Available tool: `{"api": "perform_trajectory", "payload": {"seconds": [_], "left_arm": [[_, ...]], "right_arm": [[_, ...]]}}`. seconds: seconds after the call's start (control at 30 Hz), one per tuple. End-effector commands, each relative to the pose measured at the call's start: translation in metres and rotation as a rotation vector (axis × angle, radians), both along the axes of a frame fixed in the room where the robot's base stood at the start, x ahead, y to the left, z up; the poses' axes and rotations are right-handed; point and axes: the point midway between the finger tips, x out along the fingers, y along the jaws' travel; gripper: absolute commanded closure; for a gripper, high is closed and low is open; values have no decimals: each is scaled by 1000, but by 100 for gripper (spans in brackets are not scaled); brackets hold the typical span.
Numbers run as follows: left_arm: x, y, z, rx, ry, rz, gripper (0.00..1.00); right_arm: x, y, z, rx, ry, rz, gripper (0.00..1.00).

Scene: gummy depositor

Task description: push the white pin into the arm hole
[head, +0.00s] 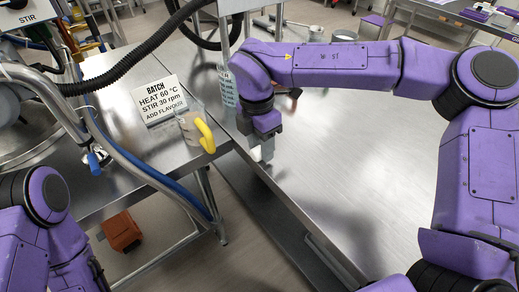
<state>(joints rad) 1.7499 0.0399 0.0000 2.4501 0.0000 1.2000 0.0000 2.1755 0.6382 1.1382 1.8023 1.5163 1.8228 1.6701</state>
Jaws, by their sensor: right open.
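My right gripper (262,150) points down over the near left part of the steel table on the right, close to its left edge. It is open. A small white piece (255,154) shows at its fingertips; I cannot tell whether this is the white pin or part of the gripper. I cannot make out the arm hole in this view. Only links of my left arm show at the lower left; my left gripper is out of view.
A clear jug with a yellow handle (206,137) and a batch sign (160,101) stand on the left table (140,156). A printed clear container (228,88) stands behind my right gripper. Hoses and a pipe (120,150) cross the left side. The right table (350,130) is largely clear.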

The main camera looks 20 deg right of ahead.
Motion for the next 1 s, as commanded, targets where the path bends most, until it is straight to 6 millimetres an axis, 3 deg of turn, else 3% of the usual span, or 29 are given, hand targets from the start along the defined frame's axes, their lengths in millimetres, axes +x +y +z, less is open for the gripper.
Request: {"api": "perform_trajectory", "payload": {"seconds": [0.27, 0.37, 0.77, 0.93, 1.0], "left_arm": [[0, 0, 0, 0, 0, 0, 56], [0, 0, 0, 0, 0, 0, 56], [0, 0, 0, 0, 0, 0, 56], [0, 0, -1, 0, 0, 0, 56], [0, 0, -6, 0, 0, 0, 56]], "right_arm": [[0, 0, -6, 0, -2, 2, 61], [0, 0, -6, 1, -2, 2, 93], [0, 0, 1, 0, -4, 0, 94], [-1, 2, 29, 2, -6, 2, 94], [-11, 13, 43, 1, -6, 5, 94]]}}
